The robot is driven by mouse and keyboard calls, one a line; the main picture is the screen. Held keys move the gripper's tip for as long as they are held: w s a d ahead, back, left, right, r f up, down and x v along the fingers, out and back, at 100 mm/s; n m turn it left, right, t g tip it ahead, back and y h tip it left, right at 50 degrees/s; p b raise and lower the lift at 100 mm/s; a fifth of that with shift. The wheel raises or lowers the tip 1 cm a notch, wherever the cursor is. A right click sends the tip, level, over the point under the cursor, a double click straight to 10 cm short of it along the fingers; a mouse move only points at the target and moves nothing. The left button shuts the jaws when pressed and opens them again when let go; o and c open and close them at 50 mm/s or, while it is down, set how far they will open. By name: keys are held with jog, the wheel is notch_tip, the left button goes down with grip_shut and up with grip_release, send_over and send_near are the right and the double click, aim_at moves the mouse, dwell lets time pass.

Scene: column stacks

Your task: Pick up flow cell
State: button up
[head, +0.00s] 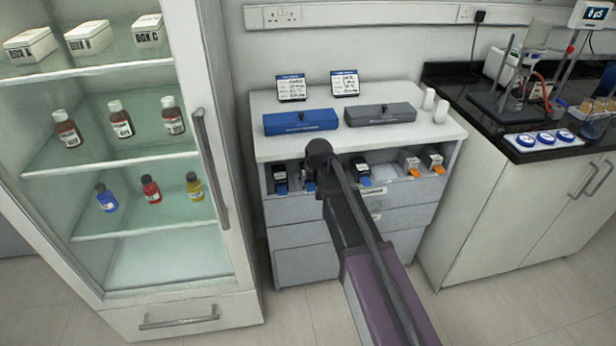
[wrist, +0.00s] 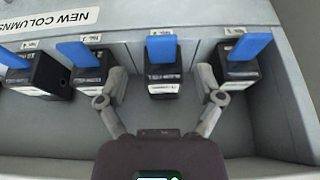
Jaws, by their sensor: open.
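Several black blocks with upright blue tabs stand in a row in an open drawer; I cannot tell which is the flow cell, as their small labels are not clear. In the wrist view, one black block (wrist: 163,82) stands between the two fingers of my gripper (wrist: 161,90). The fingers are open, one on each side, with visible gaps to it. Other blocks stand to the left (wrist: 90,66) and right (wrist: 239,66). In the head view, black blocks (head: 280,178) (head: 361,171) show beside my arm, which hides part of the row.
The drawer front wall (head: 400,186) and its label strip marked "NEW COLUMNS" (wrist: 48,20) bound the row. Grey blocks with orange tabs (head: 411,165) stand at the drawer's right. A blue case (head: 300,122) and grey case (head: 380,115) lie on top. A glass-front cabinet (head: 150,235) is at left.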

aim_at(311, 188)
jog(key=shift+f, duration=0.1)
jog(key=shift+b+x, duration=2.4)
jog(key=shift+x, duration=0.15)
jog(key=shift+a, duration=0.1)
grip_shut()
